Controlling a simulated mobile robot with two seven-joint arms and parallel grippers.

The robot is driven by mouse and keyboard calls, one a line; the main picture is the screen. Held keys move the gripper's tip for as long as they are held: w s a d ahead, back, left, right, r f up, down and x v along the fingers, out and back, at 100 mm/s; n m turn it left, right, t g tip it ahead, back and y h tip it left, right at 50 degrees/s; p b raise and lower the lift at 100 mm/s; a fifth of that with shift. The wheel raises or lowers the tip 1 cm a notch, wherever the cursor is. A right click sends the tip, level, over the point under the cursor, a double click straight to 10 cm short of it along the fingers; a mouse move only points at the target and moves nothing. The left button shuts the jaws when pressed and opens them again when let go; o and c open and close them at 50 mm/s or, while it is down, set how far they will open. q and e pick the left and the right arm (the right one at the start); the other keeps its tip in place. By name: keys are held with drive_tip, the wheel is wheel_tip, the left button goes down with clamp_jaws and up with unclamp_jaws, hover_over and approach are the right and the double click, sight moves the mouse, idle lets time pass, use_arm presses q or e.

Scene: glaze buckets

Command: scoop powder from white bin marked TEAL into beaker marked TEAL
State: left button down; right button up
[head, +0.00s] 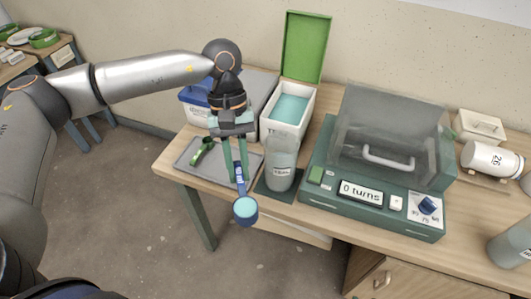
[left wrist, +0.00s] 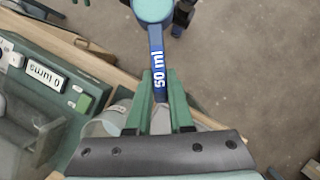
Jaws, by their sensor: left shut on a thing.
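My left gripper (head: 235,165) is shut on the handle of a blue scoop (head: 239,178). In the left wrist view the gripper (left wrist: 160,95) grips the handle of the scoop (left wrist: 157,58), which reads "50 ml". The scoop's bowl holds teal powder and hangs out past the table's front edge, front left of the beaker. The clear beaker (head: 281,165) stands on a dark mat; its label is too small to read surely. The white bin (head: 275,131) behind it is open, with teal powder inside; its label is partly hidden. My right gripper is not in view.
The bin's green lid (head: 305,48) stands upright. A grey tray (head: 180,160) with a green-handled tool (head: 203,152) lies left of the beaker. A green machine (head: 325,185) with a clear cover, reading "0 turns", stands close on the right. A blue-lidded bin (head: 193,96) stands behind the arm.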

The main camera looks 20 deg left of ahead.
use_arm(q)
drive_tip(key=n, duration=0.2)
drive_tip(key=shift+d+f+n+t+h, duration=0.25)
drive_tip(key=shift+f+n+t+h, duration=0.05)
drive_tip(key=shift+n+h, duration=0.1)
drive_tip(key=w+d+r+n+t+y+b, duration=0.1)
drive_tip(key=w+d+n+t+y+b, duration=0.2)
drive_tip(key=n, duration=1)
drive_tip(key=w+d+r+n+t, duration=0.15)
drive_tip(key=n+t, duration=0.35)
drive_tip(key=n, duration=0.8)
drive_tip(key=shift+f+b, duration=1.25)
drive_tip(key=shift+f, duration=1.1)
wheel_tip(320, 180, up, 6)
drive_tip(key=w+g+p, duration=0.2)
drive_tip(key=g+p, duration=0.5)
drive_tip(key=p, duration=0.1)
drive_tip(key=shift+w+a+p, duration=0.2)
drive_tip(key=shift+a+p, duration=0.1)
drive_tip(key=shift+p, duration=0.05)
